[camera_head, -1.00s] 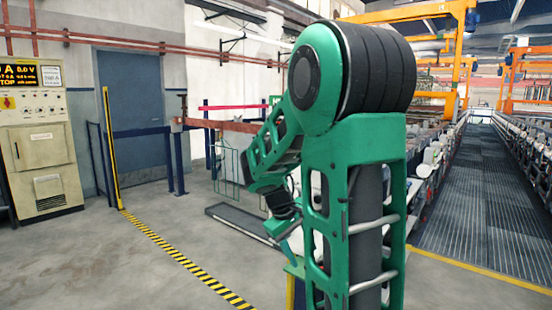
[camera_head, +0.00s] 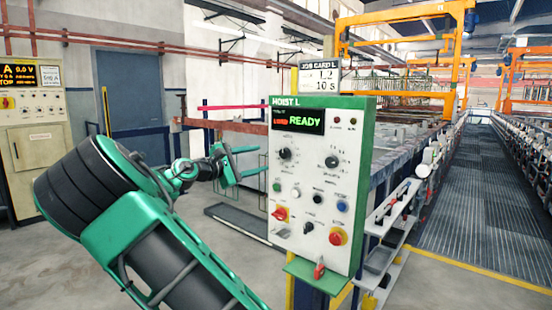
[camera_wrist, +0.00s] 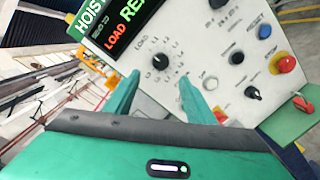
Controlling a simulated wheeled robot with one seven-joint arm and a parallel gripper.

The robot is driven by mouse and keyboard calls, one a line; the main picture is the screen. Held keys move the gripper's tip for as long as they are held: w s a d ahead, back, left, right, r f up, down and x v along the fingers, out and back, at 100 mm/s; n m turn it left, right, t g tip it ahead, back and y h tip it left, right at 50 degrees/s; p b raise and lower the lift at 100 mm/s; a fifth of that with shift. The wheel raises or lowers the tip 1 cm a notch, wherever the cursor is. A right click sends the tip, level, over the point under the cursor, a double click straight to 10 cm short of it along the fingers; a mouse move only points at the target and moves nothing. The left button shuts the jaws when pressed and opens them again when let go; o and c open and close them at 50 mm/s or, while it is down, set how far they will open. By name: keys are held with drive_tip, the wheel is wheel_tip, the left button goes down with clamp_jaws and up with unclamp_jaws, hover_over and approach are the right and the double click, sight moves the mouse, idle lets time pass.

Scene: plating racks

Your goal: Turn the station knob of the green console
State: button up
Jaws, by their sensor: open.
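The green console (camera_head: 363,150) is headed HOIST L, with a pale panel and a lit display (camera_head: 297,121) showing READY. A black knob (camera_head: 285,154) with a numbered dial sits at the panel's upper left; a second dark knob (camera_head: 332,161) is to its right. In the wrist view the numbered knob (camera_wrist: 160,61) shows beyond and between my open fingertips (camera_wrist: 160,78), apparently untouched.
Below the knobs are several buttons, a yellow-backed red switch (camera_head: 280,213) and a red stop button (camera_head: 338,236). A small green shelf (camera_head: 312,274) juts out beneath. A job card (camera_head: 320,77) stands on top.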

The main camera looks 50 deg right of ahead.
sight(282, 154)
drive_tip(key=d, duration=1)
drive_tip(key=shift+s+d, duration=0.2)
drive_tip(key=shift+d, duration=0.05)
drive_tip(key=shift+c, duration=0.3)
drive_tip(key=c, duration=1)
drive_tip(key=shift+d, duration=0.15)
